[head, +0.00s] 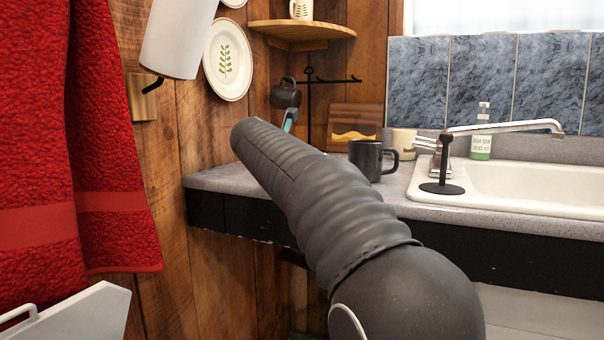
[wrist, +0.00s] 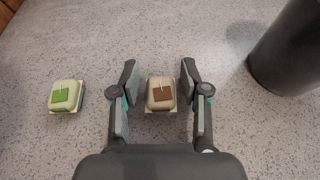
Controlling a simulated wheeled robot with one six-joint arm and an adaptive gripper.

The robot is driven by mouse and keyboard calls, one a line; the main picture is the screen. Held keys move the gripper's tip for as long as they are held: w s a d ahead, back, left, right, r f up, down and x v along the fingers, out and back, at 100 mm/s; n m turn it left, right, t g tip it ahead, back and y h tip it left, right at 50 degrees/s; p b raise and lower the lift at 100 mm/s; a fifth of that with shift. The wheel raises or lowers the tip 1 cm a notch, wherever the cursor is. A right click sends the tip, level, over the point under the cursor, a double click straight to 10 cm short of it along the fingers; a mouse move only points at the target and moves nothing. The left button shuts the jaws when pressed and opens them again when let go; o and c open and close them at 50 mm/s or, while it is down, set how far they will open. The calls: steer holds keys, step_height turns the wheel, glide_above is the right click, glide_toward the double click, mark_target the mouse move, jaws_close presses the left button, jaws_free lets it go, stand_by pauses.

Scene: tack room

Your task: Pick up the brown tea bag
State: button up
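The brown tea bag (wrist: 161,94) is a small cream packet with a brown label. In the wrist view it lies on the speckled grey counter between the two fingers of my gripper (wrist: 160,98). The gripper is open, with a gap between each finger and the packet. I cannot tell how high the fingers are above the counter. In the head view my arm covers the tea bag, and only a teal bit of my gripper (head: 290,119) shows past it.
A similar packet with a green label (wrist: 65,96) lies to the left. A dark mug (wrist: 288,52) stands at right; it also shows in the head view (head: 367,160). A mug rack (head: 309,105) stands behind. The sink (head: 530,183) is further right.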

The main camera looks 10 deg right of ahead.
steer(key=c, duration=0.4)
